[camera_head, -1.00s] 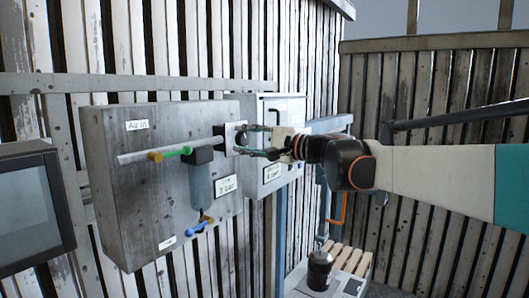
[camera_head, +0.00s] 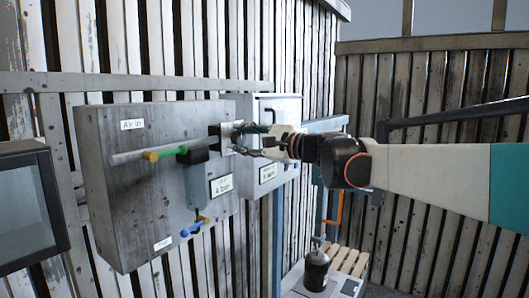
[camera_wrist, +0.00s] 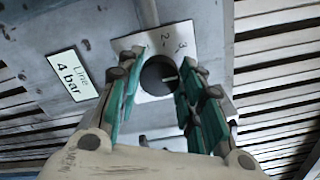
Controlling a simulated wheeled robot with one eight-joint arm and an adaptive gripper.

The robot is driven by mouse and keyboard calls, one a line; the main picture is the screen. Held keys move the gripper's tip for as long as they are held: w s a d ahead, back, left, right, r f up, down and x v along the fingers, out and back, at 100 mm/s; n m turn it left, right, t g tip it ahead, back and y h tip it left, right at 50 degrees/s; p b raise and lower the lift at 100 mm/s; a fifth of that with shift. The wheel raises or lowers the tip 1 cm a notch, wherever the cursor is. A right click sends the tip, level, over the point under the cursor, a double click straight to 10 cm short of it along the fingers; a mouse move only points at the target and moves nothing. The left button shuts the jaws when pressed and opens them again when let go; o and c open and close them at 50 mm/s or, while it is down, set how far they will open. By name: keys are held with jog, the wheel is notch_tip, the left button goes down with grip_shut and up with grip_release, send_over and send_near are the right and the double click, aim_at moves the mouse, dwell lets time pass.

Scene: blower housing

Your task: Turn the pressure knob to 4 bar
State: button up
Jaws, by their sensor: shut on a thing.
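The pressure knob (camera_wrist: 154,76) is a dark round knob with a white mark on its right side. It sits on a white dial plate (camera_wrist: 150,46) where the figures 2 and 3 are visible; other figures are hidden by my fingers. In the head view the plate (camera_head: 227,133) is at the right side of the grey panel. My gripper (camera_wrist: 160,74) has its green-padded fingers on either side of the knob, shut on it. It also shows in the head view (camera_head: 240,139). A label (camera_wrist: 72,75) beside the dial reads "Line 4 bar".
The grey panel (camera_head: 110,218) carries a pipe with a yellow and green handle (camera_head: 163,154) left of the dial, and a blue handle (camera_head: 191,230) below. A second grey box (camera_head: 286,106) stands right behind my gripper. A dark screen (camera_head: 28,205) is at far left.

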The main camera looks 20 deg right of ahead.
jog(key=o, duration=1.1)
jog(key=shift+s, duration=0.1)
